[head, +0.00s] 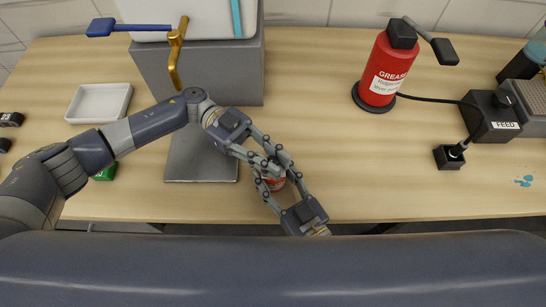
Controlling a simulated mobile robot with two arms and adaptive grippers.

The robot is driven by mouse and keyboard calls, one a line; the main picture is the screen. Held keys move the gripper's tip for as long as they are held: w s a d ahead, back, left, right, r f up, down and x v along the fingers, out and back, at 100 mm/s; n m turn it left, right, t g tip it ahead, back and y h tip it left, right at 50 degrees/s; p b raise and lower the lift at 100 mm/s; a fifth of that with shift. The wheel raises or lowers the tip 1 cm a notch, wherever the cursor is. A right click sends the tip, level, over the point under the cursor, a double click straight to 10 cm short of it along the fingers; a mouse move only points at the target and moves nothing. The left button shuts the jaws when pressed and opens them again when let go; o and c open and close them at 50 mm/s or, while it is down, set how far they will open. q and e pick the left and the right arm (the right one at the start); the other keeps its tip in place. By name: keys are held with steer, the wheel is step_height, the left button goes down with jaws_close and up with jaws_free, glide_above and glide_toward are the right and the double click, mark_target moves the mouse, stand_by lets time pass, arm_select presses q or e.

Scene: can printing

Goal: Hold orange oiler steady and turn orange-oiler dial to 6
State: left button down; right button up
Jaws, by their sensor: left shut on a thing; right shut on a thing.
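The orange oiler (275,184) is a small reddish-orange and white thing near the table's front edge, mostly hidden behind my gripper fingers. My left gripper (271,168) reaches it from the upper left and is shut on it. My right gripper (276,174) reaches it from the lower right and is also shut on it. The fingers of both grippers overlap in the picture. The dial and its number are hidden, so I cannot tell its setting or which part each gripper holds.
A grey machine (250,70) with a base plate (202,160) stands left of the oiler. A white tray (99,118) and a green block (107,172) lie further left. A red grease can (381,82) and a FEED box (492,128) stand right. The table (370,165) between is clear.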

mark_target(272, 160)
arm_select(q)
steer(key=shift+w+a+m+g+y, duration=0.15)
steer(key=shift+m+g+y, duration=0.55)
steer(key=shift+g, duration=0.1)
steer(key=c, duration=1.5)
jaws_free()
steer(key=shift+o, duration=0.2)
step_height(272, 160, up, 10)
